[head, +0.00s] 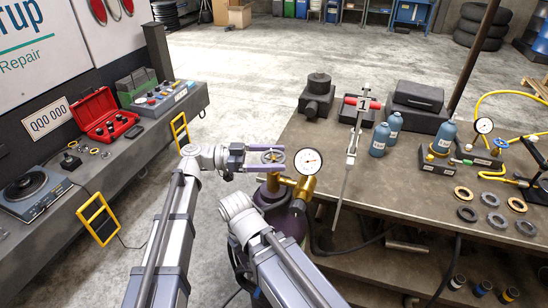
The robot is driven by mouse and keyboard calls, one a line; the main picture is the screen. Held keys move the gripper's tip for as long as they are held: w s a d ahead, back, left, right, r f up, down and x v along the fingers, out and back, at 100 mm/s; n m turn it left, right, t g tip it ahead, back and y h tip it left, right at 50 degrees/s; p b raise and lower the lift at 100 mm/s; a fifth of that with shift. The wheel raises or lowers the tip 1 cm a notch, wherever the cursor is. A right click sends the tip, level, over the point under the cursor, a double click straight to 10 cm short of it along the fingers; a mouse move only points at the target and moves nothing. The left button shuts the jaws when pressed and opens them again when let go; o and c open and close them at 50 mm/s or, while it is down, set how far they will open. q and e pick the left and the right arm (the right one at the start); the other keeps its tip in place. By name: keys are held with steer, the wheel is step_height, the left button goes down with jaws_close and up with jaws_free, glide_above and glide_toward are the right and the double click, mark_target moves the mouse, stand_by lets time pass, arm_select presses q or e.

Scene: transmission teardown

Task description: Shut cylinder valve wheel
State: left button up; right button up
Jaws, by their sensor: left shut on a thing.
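The cylinder valve wheel (273,156) is a small round handwheel on top of the brass valve (273,184) of a dark purple gas cylinder (291,222). A round white pressure gauge (308,161) is fitted at the valve's right side. My left gripper (268,158) reaches in from the left with its purple fingers around the wheel, shut on it. The fingers hide part of the wheel's rim. My arm links hide much of the cylinder's lower body. My right gripper is not in view.
A side bench at left carries an open red case (103,117). Floor lies clear behind the cylinder.

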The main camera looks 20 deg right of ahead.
arm_select(q)
steer(key=m+g+y, duration=0.1)
steer(key=g, duration=0.1)
steer(key=m+g+y, duration=0.1)
steer(key=m+g, duration=0.1)
steer(key=g, duration=0.1)
steer(key=shift+w, duration=0.2)
steer(key=shift+s+m+g+y, duration=0.15)
steer(key=shift+m+g+y, duration=0.35)
steer(key=shift+m+g, duration=0.15)
steer(key=shift+s+m+g, duration=0.1)
steer(key=shift+m+g, duration=0.15)
steer(key=o, duration=1.1)
steer(key=shift+d, duration=0.1)
